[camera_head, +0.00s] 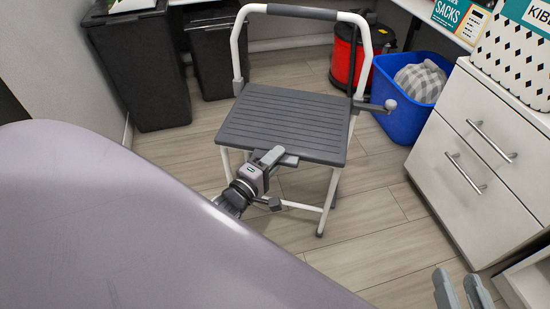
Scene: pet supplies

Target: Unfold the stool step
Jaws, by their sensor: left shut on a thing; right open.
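The stool (333,185) stands on the floor at the upper middle, with a white tube frame and a tall white back rail. Its grey ribbed step (285,118) lies roughly flat between the legs. My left gripper (273,157) is at the step's front edge, shut on it. The part between its fingers is mostly hidden by the gripper. My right gripper (463,292) is at the bottom right, open and empty, well apart from the stool; only its fingers show.
White drawers (455,185) with bar handles stand at the right. A blue bin (400,125) with a checked cloth bundle and a red canister (346,62) are behind the stool. Black bins (140,70) stand at the upper left. Bare floor (370,225) lies in front of the stool.

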